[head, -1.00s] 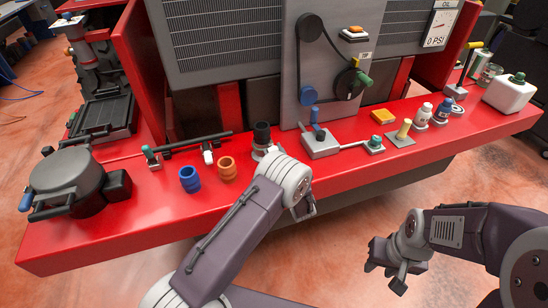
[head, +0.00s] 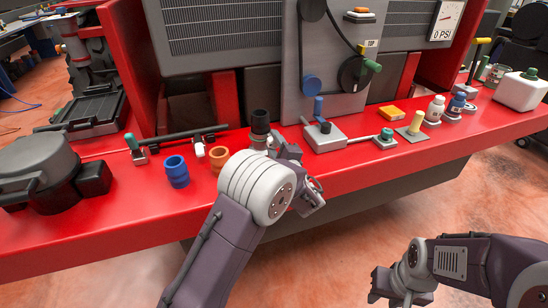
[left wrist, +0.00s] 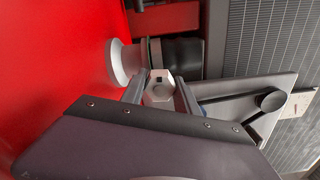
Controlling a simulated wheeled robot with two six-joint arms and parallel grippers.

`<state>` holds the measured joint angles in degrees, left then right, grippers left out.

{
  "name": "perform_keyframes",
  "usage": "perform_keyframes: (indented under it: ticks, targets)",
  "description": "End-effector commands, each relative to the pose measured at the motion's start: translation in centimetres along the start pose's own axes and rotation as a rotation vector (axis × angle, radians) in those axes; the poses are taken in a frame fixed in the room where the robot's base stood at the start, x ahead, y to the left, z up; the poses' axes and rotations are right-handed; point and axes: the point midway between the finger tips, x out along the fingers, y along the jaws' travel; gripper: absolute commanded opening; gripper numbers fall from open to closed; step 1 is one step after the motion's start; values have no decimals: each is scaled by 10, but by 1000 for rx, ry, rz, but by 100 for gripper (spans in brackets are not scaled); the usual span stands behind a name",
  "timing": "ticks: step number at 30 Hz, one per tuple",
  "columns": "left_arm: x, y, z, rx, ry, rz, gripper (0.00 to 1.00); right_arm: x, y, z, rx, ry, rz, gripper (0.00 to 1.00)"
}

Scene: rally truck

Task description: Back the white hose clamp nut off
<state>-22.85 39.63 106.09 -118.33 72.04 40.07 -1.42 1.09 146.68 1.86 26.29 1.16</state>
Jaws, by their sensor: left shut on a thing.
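In the left wrist view a whitish, many-sided nut (left wrist: 158,93) sits between the two fingers of my left gripper (left wrist: 160,82), which is shut on it. The nut is beside a black hose fitting (left wrist: 184,56) with a pale round base. In the head view this black fitting (head: 260,124) stands upright on the red bench, just beyond my left wrist. The wrist hides the nut and most of the fingers there. My right gripper (head: 392,286) hangs in front of the bench, away from everything; its finger gap is unclear.
Blue (head: 177,171) and orange (head: 219,160) rings stand left of the fitting. A bar with a white knob (head: 198,150) lies behind them. A grey box with a blue lever (head: 325,136) is to the right. A dark round-lidded appliance (head: 40,165) fills the left end.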

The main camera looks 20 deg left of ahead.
Motion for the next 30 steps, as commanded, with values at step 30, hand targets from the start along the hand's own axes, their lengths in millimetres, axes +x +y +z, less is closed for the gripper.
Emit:
perform_keyframes:
  ticks: [30]
  targets:
    - [0, 8, -2, -968, 0, -6, 0, 252, 5, 26, 0, 0, 0, 36]
